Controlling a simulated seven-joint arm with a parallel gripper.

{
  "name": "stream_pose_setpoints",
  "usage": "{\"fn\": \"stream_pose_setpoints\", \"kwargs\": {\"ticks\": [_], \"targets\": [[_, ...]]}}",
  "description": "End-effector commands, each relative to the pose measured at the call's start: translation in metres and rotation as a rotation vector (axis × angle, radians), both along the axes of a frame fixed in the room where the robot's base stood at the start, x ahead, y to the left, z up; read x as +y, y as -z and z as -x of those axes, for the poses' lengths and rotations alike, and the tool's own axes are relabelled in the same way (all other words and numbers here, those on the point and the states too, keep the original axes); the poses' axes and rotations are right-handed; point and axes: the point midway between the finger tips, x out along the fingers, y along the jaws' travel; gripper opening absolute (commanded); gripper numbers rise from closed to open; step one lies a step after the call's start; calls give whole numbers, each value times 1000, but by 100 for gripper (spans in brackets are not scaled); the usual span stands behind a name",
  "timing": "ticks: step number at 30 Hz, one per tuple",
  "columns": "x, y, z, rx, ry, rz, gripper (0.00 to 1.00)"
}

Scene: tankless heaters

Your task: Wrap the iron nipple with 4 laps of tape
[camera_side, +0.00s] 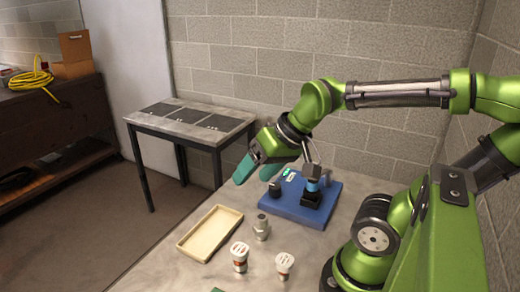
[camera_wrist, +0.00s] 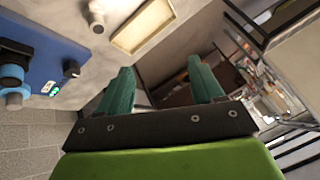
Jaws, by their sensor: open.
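My gripper (camera_side: 255,171) is open and empty, with teal fingers, held in the air to the left of the blue board. In the wrist view its two fingers (camera_wrist: 160,75) stand wide apart with nothing between them. A grey metal fitting (camera_side: 262,228) stands upright on the table; it also shows at the top of the wrist view (camera_wrist: 97,17). I cannot tell for sure whether it is the iron nipple. Two white-capped containers with reddish bands, one left (camera_side: 240,258) and one right (camera_side: 285,266), stand at the front. I cannot make out a tape roll.
A blue board (camera_side: 333,188) carries a black holder with a blue-ringed grey part (camera_side: 312,173) and a smaller dark knob (camera_side: 274,188). A shallow beige tray (camera_side: 188,243) lies empty at left. A side table (camera_side: 185,118) stands beyond the workbench.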

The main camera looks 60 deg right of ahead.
Motion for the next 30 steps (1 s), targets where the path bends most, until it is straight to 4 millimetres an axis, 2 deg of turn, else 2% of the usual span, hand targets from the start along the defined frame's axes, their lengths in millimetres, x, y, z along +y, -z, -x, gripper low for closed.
{"fn": "stream_pose_setpoints", "kwargs": {"ticks": [3, 7, 12, 15, 18, 20, 23, 26, 30], "targets": [[-40, 6, -24, 105, 94, 26, 67], [-98, 14, -46, 252, 122, 77, 67], [-172, 27, -58, 438, 72, 119, 67], [-204, 31, -59, 517, 9, 134, 67], [-218, 26, -62, 558, -84, 160, 67], [-218, 19, -61, 561, -126, 176, 67], [-215, 21, -58, 571, -166, 175, 67], [-215, 30, -58, 571, -175, 176, 67], [-214, 54, -58, 572, -175, 174, 67]]}}
